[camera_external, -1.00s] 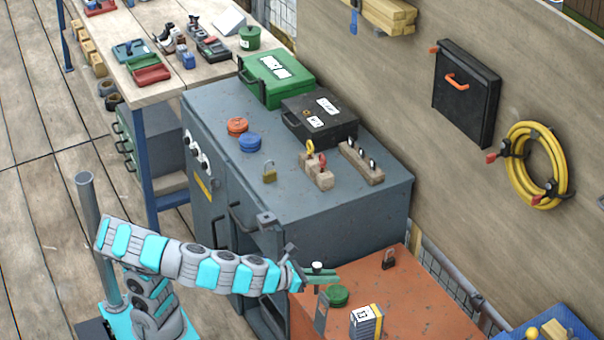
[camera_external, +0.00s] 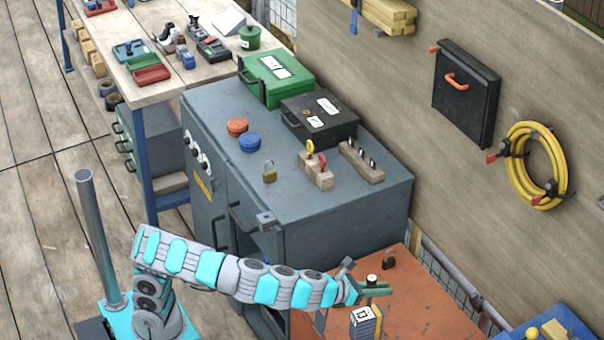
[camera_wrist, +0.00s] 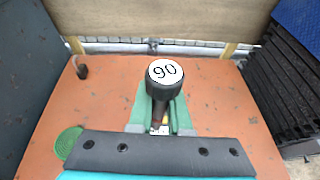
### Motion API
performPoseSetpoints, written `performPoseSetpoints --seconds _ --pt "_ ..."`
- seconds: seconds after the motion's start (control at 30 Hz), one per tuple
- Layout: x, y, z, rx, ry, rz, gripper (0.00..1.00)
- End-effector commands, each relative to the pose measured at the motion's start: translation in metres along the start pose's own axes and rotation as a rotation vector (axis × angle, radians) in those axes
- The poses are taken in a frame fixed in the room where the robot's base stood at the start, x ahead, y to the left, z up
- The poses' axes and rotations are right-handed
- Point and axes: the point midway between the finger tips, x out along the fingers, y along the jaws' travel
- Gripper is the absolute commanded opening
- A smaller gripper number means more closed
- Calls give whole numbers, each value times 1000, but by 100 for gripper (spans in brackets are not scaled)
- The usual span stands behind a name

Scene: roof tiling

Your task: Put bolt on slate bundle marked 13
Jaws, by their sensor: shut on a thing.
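My gripper (camera_external: 376,288), with green fingers, is shut on a dark bolt (camera_external: 372,279) and holds it upright above the orange-red worktop. In the wrist view the bolt (camera_wrist: 164,82) has a wide black head with a white round top marked with digits that look like 90 or 06. The gripper's fingers (camera_wrist: 160,115) close around its shank. A small grey slate bundle (camera_external: 364,325) with a yellow band and white label stands just below the gripper in the external view. I cannot read its mark surely.
A green disc (camera_wrist: 69,142) lies on the orange-red worktop (camera_external: 430,300). A dark padlock (camera_external: 389,259) stands near the back edge. A dark upright piece (camera_external: 320,320) stands left of the bundle. Dark stacked sheets (camera_wrist: 285,75) stand at the right. The grey cabinet (camera_external: 345,215) borders the left.

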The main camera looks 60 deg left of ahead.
Motion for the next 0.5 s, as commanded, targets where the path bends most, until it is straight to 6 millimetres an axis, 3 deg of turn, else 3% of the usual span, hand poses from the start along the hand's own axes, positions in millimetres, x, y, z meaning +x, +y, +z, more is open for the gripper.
performPoseSetpoints --seconds 0.17,0.5 --pt "9 0 -22 3 -1 1 0" --pt "10 0 -25 0 -1 0 0"
